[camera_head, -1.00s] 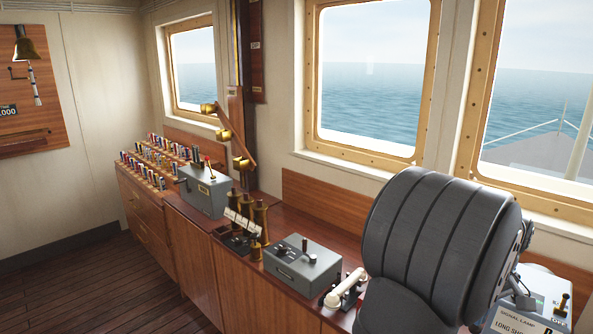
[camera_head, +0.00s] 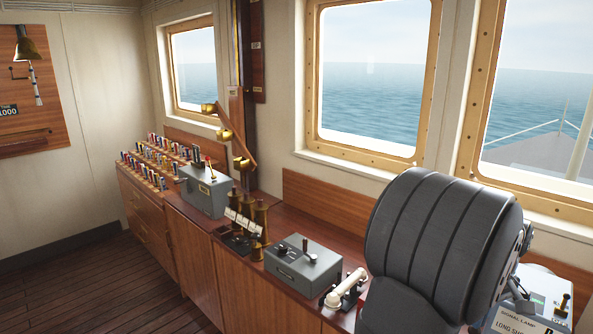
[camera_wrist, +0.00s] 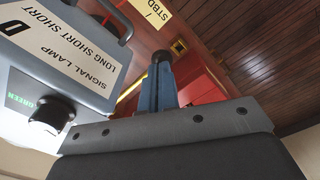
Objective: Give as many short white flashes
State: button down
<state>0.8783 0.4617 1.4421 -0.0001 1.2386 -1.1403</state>
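The signal lamp box (camera_head: 540,300) stands at the lower right of the head view, partly hidden by my arm. In the wrist view the grey box (camera_wrist: 75,60) appears upside down, with a label reading SIGNAL LAMP, LONG SHORT SHORT and D. Its screen (camera_wrist: 20,103) reads GREEN, beside a black knob (camera_wrist: 50,115). My gripper (camera_wrist: 158,80) shows blue fingers close together, right of the box and apart from the knob. A dark round piece shows at their tips; I cannot tell what it is.
A white handset (camera_head: 346,288), a grey lever box (camera_head: 303,264), brass instruments (camera_head: 245,222) and another grey box (camera_head: 204,190) line the wooden console.

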jog(key=shift+f, duration=0.7)
jog(key=shift+r, duration=1.75)
notch_tip(320, 180, up, 7)
jog(key=shift+f, duration=0.1)
jog(key=shift+f, duration=2.95)
jog(key=c, duration=2.2)
grip_release()
